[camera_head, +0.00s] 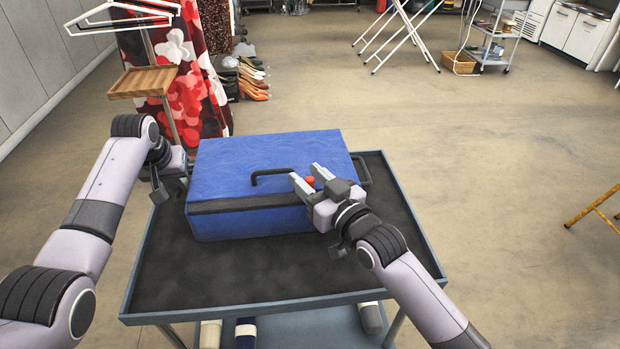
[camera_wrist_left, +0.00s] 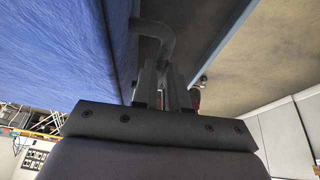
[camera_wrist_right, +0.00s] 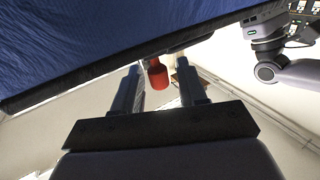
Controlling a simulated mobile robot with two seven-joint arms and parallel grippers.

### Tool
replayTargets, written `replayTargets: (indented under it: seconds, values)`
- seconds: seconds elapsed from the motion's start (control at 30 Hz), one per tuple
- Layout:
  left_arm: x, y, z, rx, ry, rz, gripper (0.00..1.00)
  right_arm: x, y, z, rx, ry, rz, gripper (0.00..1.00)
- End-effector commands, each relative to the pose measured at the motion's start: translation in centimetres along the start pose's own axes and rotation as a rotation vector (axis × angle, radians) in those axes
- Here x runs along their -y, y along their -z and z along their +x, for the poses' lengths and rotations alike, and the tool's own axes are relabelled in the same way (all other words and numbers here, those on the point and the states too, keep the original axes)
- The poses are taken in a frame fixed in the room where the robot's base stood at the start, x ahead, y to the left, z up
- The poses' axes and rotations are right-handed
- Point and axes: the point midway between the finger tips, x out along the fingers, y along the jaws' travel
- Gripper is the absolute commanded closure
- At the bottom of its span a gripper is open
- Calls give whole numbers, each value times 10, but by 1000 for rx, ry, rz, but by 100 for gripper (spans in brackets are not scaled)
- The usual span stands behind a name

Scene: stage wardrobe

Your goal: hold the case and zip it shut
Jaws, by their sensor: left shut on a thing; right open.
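The blue case (camera_head: 270,155) lies on the cart with its lid down. A dark band (camera_head: 245,203) runs along its front, and a black handle (camera_head: 275,172) stands out there. My left gripper (camera_head: 182,168) is at the case's left side. In the left wrist view its fingers (camera_wrist_left: 167,85) are shut on a grey side handle (camera_wrist_left: 155,32). A red pull (camera_head: 310,181) is at the front near the right corner; it also shows in the right wrist view (camera_wrist_right: 157,74). My right gripper (camera_head: 308,178) is open, with the pull between its fingers and gaps beside it.
The case stands on a dark-topped cart (camera_head: 230,280) with a raised blue-grey rim; bare top shows in front. Another side handle (camera_head: 362,170) is at the case's right. A wooden stand (camera_head: 143,82) and a red floral cloth (camera_head: 190,75) are behind left. Open floor lies to the right.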

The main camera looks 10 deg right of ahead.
Motion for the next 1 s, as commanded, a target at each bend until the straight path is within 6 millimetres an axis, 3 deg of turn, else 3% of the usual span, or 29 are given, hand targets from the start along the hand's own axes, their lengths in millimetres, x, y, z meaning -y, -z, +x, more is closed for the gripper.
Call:
replayTargets:
  seconds: [0.2,0.23,0.33,0.37,0.67,1.0]
  values:
    - [0,0,0,0,1,-1,100,0,0,0,0,0,0,58]
    - [0,0,0,0,1,-1,100,0,0,0,0,0,0,65]
    - [0,0,0,0,1,-1,100,0,0,0,0,0,0,97]
    - [1,0,0,0,1,-1,100,0,0,0,0,0,0,100]
    - [1,0,0,-1,1,-1,100,-7,-1,-4,1,-1,-2,100]
    - [1,0,0,-1,3,-1,100,-55,-1,-28,3,-2,-5,100]
